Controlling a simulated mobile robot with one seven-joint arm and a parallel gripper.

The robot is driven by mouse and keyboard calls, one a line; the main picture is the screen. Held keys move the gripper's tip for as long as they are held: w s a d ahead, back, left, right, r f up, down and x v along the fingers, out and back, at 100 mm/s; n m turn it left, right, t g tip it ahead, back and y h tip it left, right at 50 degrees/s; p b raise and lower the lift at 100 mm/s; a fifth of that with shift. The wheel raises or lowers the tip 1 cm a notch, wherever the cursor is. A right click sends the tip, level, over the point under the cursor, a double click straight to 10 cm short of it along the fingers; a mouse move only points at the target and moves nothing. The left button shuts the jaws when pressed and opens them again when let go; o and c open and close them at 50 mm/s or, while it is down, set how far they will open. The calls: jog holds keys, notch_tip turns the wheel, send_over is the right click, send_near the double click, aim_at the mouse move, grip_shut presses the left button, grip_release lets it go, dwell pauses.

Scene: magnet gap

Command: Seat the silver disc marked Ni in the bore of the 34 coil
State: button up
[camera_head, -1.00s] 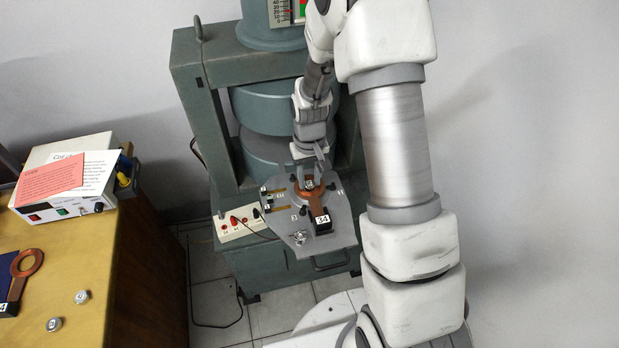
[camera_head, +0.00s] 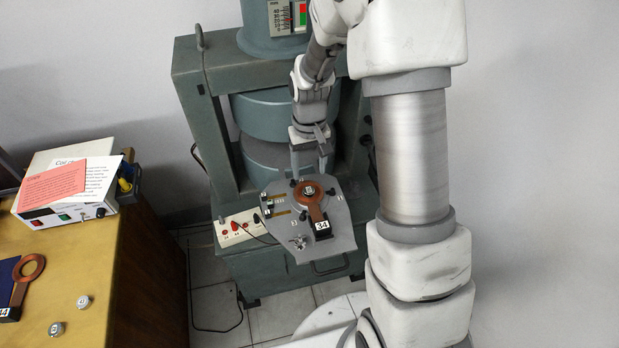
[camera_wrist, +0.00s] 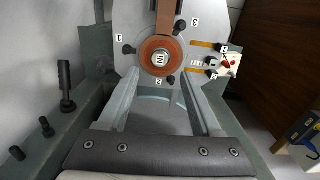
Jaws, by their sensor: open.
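The coil marked 34 (camera_head: 322,213) lies on the grey plate of the green magnet, a copper ring with a black label block. The silver disc (camera_head: 309,190) sits within the ring's centre. In the wrist view the disc (camera_wrist: 160,59) shows its mark turned, reading like Ni, centred in the copper coil (camera_wrist: 146,54). I cannot tell how deep it sits in the bore. My gripper (camera_head: 311,172) is behind and above the coil, apart from the disc. In the wrist view its fingers (camera_wrist: 161,84) are spread wide with nothing between them.
Black knobs (camera_wrist: 128,49) stand around the ring on the plate. The magnet's pole (camera_head: 265,115) and frame post (camera_head: 208,125) rise close to my gripper. On the wooden bench at left are two loose discs, one here (camera_head: 84,301), another coil (camera_head: 28,268) and a power supply (camera_head: 68,217).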

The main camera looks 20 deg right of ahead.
jog(key=s+r+t, duration=0.1)
jog(key=s+r, duration=0.3)
jog(key=r, duration=0.6)
jog(key=s+r+t, duration=0.2)
jog(key=s+r, duration=0.2)
jog(key=r, duration=0.5)
jog(key=s+r+t, duration=0.2)
jog(key=s+r, duration=0.4)
jog(key=s, duration=0.6)
jog(key=shift+s+t+p, duration=0.2)
jog(key=shift+t+p, duration=0.1)
notch_tip(320, 180, up, 4)
jog(key=p, duration=0.4)
